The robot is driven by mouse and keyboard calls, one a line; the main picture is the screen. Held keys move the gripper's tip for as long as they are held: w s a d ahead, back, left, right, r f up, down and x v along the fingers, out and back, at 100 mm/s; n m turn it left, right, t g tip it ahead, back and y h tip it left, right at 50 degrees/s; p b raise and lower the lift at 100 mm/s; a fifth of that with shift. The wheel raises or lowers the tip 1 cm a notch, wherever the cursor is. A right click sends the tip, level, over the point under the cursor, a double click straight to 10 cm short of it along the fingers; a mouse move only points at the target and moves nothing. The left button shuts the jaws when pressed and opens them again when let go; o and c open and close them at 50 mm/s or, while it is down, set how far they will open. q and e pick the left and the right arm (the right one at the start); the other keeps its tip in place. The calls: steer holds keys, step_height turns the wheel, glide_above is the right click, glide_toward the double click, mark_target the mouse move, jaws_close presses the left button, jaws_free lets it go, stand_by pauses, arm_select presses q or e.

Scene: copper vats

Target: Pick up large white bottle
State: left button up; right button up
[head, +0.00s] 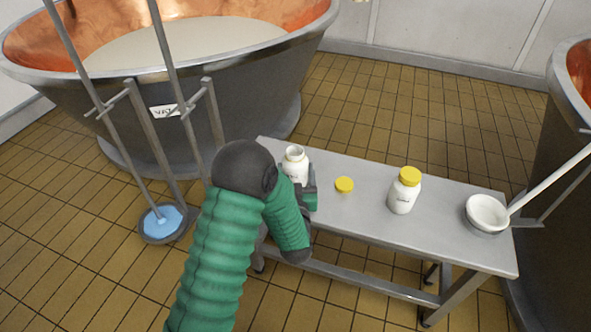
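An open white bottle (295,165) with a dark label stands upright at the left end of the grey metal table (450,208). Its lower part is hidden by my arm and gripper. My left gripper (309,183) is at this bottle, with a dark finger close along its right side. The other finger is hidden, so I cannot tell whether it grips the bottle. A second white bottle (402,197) with a yellow cap stands upright right of the middle of the table, clear of the gripper. My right gripper is not in view.
A loose yellow cap (344,184) lies between the bottles. A white bowl-shaped ladle (487,213) with a long handle sits at the table's right end. A large copper-lined vat (200,90) stands behind left, another (555,190) at right. A long-handled tool with a blue disc (162,221) stands left.

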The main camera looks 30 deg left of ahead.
arm_select(q)
steer(key=c, duration=1.4)
steer(key=shift+c, duration=0.2)
steer(key=shift+r, duration=0.1)
